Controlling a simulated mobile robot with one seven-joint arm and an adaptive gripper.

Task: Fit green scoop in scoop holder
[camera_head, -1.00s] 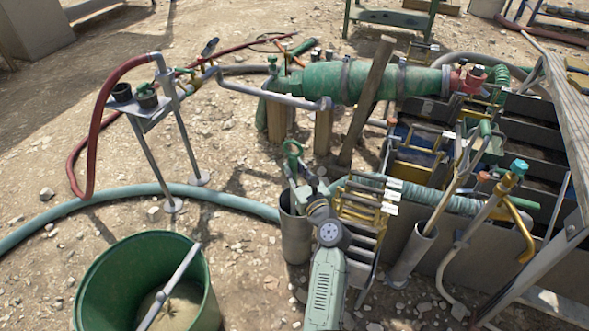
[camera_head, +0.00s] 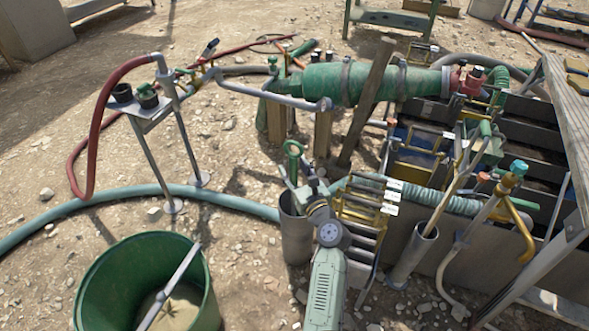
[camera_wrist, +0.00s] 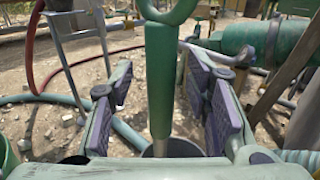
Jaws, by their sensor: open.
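The green scoop (camera_head: 293,152) stands near upright, its ring-topped handle uppermost. It also shows in the wrist view (camera_wrist: 161,80), running down between my fingers, with a thin grey shaft below the green grip. The scoop holder (camera_head: 295,240) is a grey upright tube on the ground; its rim shows in the wrist view (camera_wrist: 183,147). The scoop's lower end goes down into the tube's mouth and is hidden there. My gripper (camera_wrist: 163,95) is open, with purple-padded fingers on both sides of the green handle and visible gaps between pads and handle.
A second grey tube (camera_head: 410,258) with a wooden-handled tool stands to the right. A rack with yellow bars (camera_head: 365,205) is close right of the holder. A green bucket (camera_head: 95,285) stands at the front left. A pale green hose (camera_head: 100,205) crosses the stony ground behind it.

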